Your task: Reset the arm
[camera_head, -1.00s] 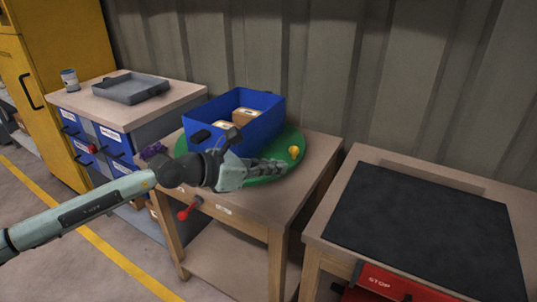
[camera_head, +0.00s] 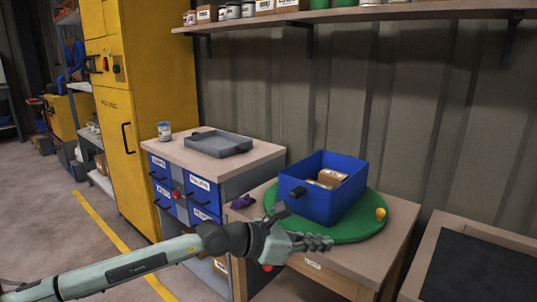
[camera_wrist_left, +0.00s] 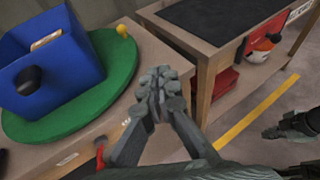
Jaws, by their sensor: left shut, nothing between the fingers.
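My left arm comes in from the lower left in the head view. Its gripper (camera_head: 312,243) is in front of the near edge of the wooden table, below the green turntable, and its fingers point right. In the left wrist view the gripper's fingers (camera_wrist_left: 158,92) are together with nothing between them, beside the table edge and apart from the turntable.
A blue bin (camera_head: 318,206) holding boxes stands on the green turntable (camera_head: 352,232), which has a yellow knob (camera_head: 381,213). A drawer cabinet (camera_head: 253,160) with a grey tray (camera_head: 218,146) stands left. A black-topped bench (camera_head: 465,272) is at right. Floor at left (camera_head: 50,215) is clear.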

